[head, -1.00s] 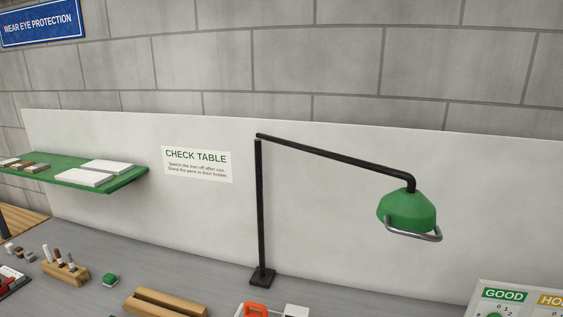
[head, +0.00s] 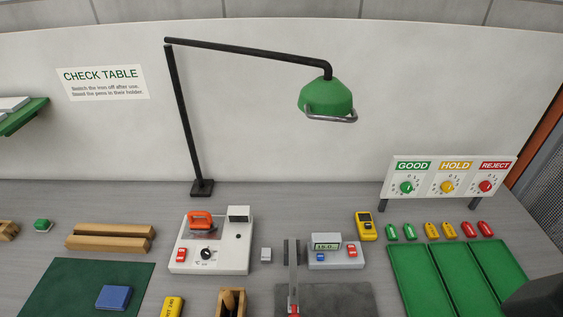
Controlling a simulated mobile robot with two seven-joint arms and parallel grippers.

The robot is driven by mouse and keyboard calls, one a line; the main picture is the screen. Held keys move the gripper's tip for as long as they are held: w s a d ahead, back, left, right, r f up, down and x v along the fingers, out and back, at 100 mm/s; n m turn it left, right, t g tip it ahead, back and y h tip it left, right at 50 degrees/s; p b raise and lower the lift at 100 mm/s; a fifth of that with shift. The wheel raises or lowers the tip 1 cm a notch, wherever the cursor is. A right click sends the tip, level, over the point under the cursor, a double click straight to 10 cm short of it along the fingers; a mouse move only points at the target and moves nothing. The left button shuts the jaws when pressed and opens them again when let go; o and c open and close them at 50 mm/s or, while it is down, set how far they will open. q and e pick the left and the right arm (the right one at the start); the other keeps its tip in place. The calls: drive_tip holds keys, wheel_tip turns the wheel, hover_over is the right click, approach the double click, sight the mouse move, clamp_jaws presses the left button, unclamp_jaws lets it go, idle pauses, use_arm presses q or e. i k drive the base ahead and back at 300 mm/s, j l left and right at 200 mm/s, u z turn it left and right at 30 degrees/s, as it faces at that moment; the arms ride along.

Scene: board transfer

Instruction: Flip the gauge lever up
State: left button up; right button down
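A grey upright bar with a red tip (head: 293,280), which looks like the gauge lever, stands at the bottom middle of the head view. Its lower end is cut by the frame edge, so I cannot tell its full position. Right beside it is a small grey gauge box (head: 335,262) with a display, a blue button and a red switch. Neither gripper's fingers show in the head view. A dark rounded shape at the bottom right corner may be part of my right arm.
A white iron station (head: 212,258) with an orange-handled iron stands left of the bar. A small grey block (head: 266,255) sits between them. A yellow meter (head: 366,226) and green trays (head: 420,275) lie to the right. A green lamp (head: 326,97) hangs above.

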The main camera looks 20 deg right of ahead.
sight(293, 276)
drive_tip(key=z, duration=0.8)
drive_tip(key=l+u, duration=0.25)
drive_tip(key=l, duration=0.25)
drive_tip(key=i, duration=0.05)
